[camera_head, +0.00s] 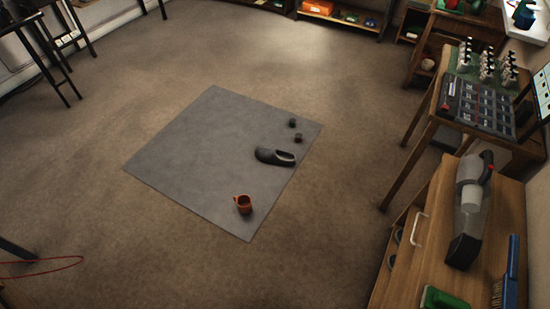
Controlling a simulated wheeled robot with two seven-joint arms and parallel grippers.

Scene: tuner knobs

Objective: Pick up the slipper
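A dark slipper (268,155) lies on the grey mat (195,150) on the floor, near the mat's right edge. Its toe points left and its opening, on the right, faces up. Two small dark knobs lie beyond it on the mat: one knob (292,123) farther off and another knob (298,138) closer to the slipper. Neither of my grippers is in view.
At the right a wooden cabinet (420,262) bears a handheld vacuum (468,210), a blue brush (511,270) and a green item (442,298). Behind it stands a table with a dark panel (480,105). Stools (45,45) stand far left. The floor around the mat is clear.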

